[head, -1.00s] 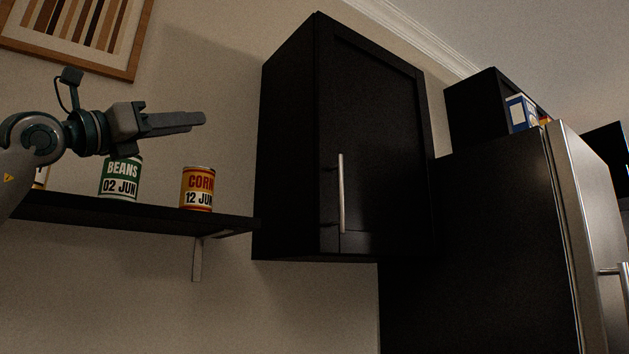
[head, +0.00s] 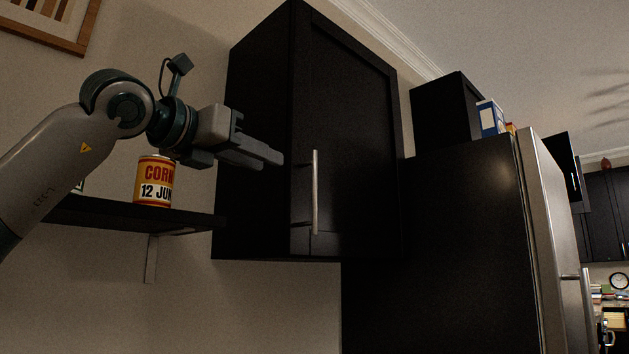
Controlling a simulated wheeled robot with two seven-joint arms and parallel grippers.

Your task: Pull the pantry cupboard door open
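The black pantry cupboard (head: 262,140) hangs on the wall in the middle of the head view. Its framed black door (head: 350,140) is shut. A slim upright metal bar handle (head: 315,192) sits near the door's left edge. My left gripper (head: 275,160) comes in from the left, its fingers pointing right toward the upper end of the handle. In the picture the fingertips are a little left of the bar, with nothing seen between them. The fingers overlap from this side, so their opening is unclear. My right gripper is not in view.
A black wall shelf (head: 190,220) left of the cupboard holds a corn can (head: 153,182), just below my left wrist. A tall fridge (head: 550,240) stands right of the cupboard, with a blue and white box (head: 490,118) above it. A framed picture (head: 60,25) hangs upper left.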

